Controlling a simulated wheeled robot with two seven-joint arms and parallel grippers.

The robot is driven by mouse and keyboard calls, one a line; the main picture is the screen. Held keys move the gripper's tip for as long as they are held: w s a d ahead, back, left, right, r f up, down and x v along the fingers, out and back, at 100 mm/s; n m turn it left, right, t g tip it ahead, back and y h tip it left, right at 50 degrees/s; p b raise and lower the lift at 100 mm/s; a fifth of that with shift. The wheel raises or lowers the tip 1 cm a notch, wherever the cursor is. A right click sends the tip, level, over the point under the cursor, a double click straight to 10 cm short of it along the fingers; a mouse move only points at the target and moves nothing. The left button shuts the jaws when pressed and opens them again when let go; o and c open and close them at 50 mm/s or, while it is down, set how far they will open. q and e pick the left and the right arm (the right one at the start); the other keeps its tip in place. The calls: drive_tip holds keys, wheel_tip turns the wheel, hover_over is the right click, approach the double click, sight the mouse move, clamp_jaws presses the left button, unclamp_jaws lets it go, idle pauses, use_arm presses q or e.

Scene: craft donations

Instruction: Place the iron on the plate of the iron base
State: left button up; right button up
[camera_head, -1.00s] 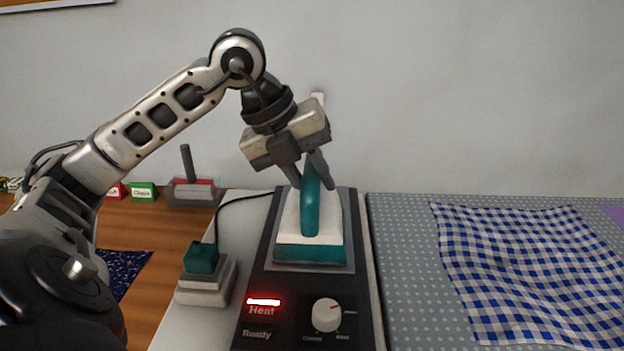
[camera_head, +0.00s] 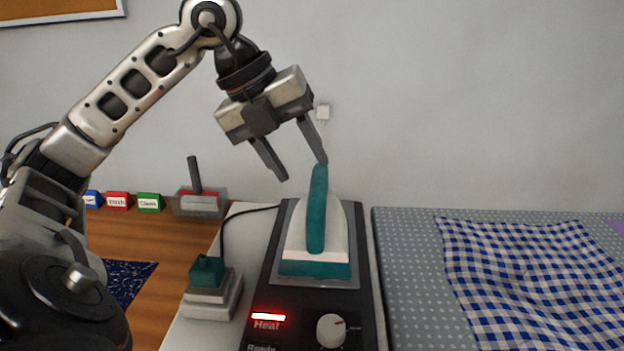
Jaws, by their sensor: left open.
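The iron (camera_head: 337,235), white with a teal handle and teal rear edge, rests on the grey plate (camera_head: 300,280) of the black iron base (camera_head: 268,282). The base has a lit red Heat light and a white knob. My left gripper (camera_head: 304,172) is open and empty above the iron. Its right finger tip is close to the top of the handle; I cannot tell whether they touch. My right gripper is not in view.
A small white and teal block (camera_head: 211,291) with a cord stands left of the base. A blue checked cloth (camera_head: 530,280) lies on the dotted ironing surface (camera_head: 410,290) at right. Coloured label blocks (camera_head: 118,201) and a handled box (camera_head: 199,202) stand at the back left.

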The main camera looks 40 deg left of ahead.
use_arm(q)
drive_tip(key=v, duration=0.5)
drive_tip(key=shift+p, duration=0.35)
